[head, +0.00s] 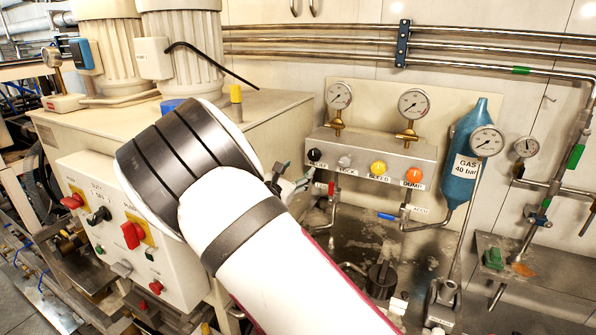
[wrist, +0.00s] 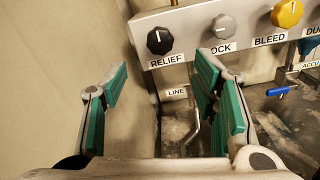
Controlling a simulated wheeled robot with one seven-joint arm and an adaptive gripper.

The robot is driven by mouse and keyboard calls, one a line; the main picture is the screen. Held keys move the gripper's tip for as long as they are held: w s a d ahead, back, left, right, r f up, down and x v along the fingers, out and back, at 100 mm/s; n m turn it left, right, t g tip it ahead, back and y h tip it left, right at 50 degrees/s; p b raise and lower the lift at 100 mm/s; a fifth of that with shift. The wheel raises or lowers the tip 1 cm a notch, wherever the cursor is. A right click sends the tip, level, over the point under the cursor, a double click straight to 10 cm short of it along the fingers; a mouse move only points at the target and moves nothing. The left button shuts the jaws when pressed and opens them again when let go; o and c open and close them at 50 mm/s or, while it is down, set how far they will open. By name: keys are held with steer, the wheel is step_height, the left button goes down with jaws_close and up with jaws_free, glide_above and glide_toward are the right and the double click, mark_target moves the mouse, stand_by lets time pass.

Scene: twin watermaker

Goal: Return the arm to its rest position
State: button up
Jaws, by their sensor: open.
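My gripper (wrist: 163,75) is open and empty in the wrist view, its two green-padded fingers spread apart. The valve block's black RELIEF knob (wrist: 160,41) shows beyond and between the fingertips, and the grey LOCK knob (wrist: 223,26) is just above the right finger. I see no contact with either knob. In the head view my white arm with black bands reaches up from the lower right and bends at a dark joint. My gripper (head: 290,182) is mostly hidden behind the arm there, just below the RELIEF knob (head: 314,155).
The valve block (head: 372,153) also carries a yellow BLEED knob (head: 378,168) and an orange DUMP knob (head: 413,175). A blue gas bottle (head: 470,150) stands to the right with gauges. A white control box (head: 125,235) with red switches is left of my arm. Pipes run below the block.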

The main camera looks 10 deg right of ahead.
steer(key=s+d+r+m+g, duration=0.3)
steer(key=s+d+m+g, duration=0.2)
steer(key=s+d+m, duration=0.3)
steer(key=s+d+r+m+g, duration=0.3)
steer(key=s+d+m+g, duration=0.3)
steer(key=s+d, duration=0.4)
steer(key=s+a+r+m+y, duration=0.1)
steer(key=s+a+m+y, duration=0.2)
steer(key=s, duration=0.6)
steer(key=s+a+r+m+t+y, duration=0.1)
steer(key=s+a+m+y, duration=0.3)
steer(key=s, duration=0.5)
steer(key=s+a+r+m+y, duration=0.3)
steer(key=s+m, duration=0.2)
steer(key=s, duration=0.5)
steer(key=shift+a+t+y, duration=0.3)
steer(key=shift+a+t, duration=0.1)
steer(key=shift+c, duration=0.6)
